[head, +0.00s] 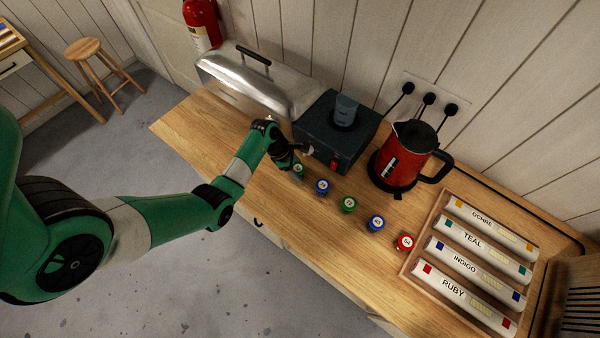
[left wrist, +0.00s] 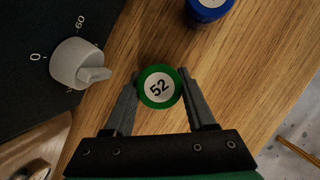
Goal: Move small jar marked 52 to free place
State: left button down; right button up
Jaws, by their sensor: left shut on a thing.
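The small jar marked 52 (left wrist: 160,87) has a green lid with a white label and stands between the fingers of my left gripper (left wrist: 161,90) in the left wrist view. The left gripper is shut on it. In the head view the left gripper (head: 296,160) is at the left end of a row of small jars, with the green-lidded jar (head: 298,169) at its tip. My right gripper is in neither view.
Right of it stand a blue jar (head: 322,186), a green jar (head: 348,205), a blue jar (head: 376,223) and a red jar (head: 404,242). Behind are a dark heater box (head: 318,127) with a knob and a red kettle (head: 404,160). A tray (head: 408,262) holds labelled rolls at right.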

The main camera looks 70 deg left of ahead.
pick_arm(q)
jog(key=shift+c, duration=1.1)
grip_release()
jog(key=shift+r, duration=0.25)
jog(key=p+v, duration=0.1)
jog(key=v, duration=1)
jog(key=shift+r+p, duration=0.3)
jog(key=shift+r, duration=0.05)
